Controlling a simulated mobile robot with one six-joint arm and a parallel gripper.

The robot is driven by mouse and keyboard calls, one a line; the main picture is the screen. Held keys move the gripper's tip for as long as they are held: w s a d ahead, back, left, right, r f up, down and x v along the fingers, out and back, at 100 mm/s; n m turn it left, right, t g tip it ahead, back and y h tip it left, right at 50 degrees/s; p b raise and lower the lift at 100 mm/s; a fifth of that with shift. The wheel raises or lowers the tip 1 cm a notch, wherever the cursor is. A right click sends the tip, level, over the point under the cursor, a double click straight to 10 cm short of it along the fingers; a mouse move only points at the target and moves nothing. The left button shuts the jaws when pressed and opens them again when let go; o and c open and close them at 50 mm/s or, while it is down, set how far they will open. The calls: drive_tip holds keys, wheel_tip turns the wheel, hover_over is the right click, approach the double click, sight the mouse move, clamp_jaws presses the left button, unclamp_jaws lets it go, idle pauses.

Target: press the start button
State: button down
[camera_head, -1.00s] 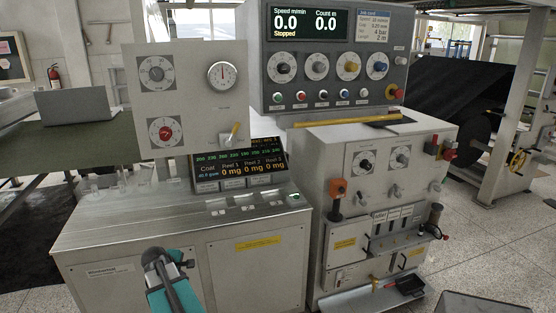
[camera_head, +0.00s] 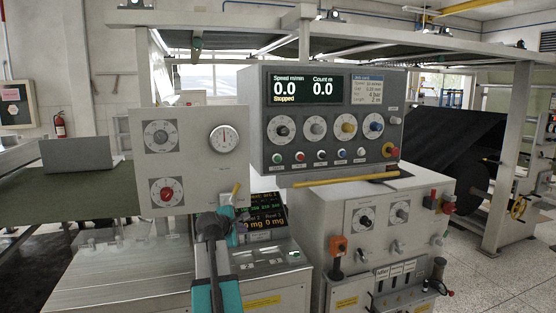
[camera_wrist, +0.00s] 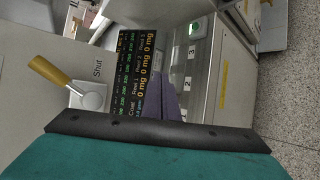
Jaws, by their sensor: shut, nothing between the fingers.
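The control panel (camera_head: 332,120) has a row of small buttons under its knobs. The leftmost is a green button (camera_head: 277,158); its label is too small to read surely. The panel display reads "Stopped" and 0.0. Another green button (camera_head: 295,254) is on the lower console, and it also shows in the wrist view (camera_wrist: 195,28). My gripper (camera_wrist: 167,82) is shut and empty, its fingers in front of the dark weight display. In the head view my gripper (camera_head: 231,212) is low and left of the panel's green button, apart from it; its fingertips are hard to make out there.
A yellow-handled lever (camera_wrist: 49,70) marked "Shut" is left of my fingers. A red emergency knob (camera_head: 390,150) is at the panel's right end. A dial plate (camera_head: 192,185) stands left of the panel. A yellow bar (camera_head: 345,180) runs below the panel.

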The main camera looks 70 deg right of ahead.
sight(278, 161)
drive_tip(key=s+d+r+g+h+p, duration=0.1)
drive_tip(key=s+d+r, duration=0.2)
drive_tip(key=s+r, duration=0.4)
drive_tip(key=s+d+r+g+h+p, duration=0.1)
drive_tip(key=s+d+r+h, duration=0.1)
drive_tip(key=s+r, duration=0.6)
wheel_tip(278, 161, up, 7)
drive_tip(key=shift+d+r, duration=0.15)
drive_tip(key=shift+d, duration=0.4)
drive_tip(key=shift+w+d+b, duration=0.65)
drive_tip(key=shift+w+d, duration=0.75)
drive_tip(key=shift+d, duration=0.3)
drive_tip(key=shift+w+d+b, duration=0.65)
drive_tip(key=shift+w+d, duration=0.75)
drive_tip(key=shift+d, duration=0.3)
drive_tip(key=shift+w+d, duration=0.1)
drive_tip(key=shift+w+d, duration=0.2)
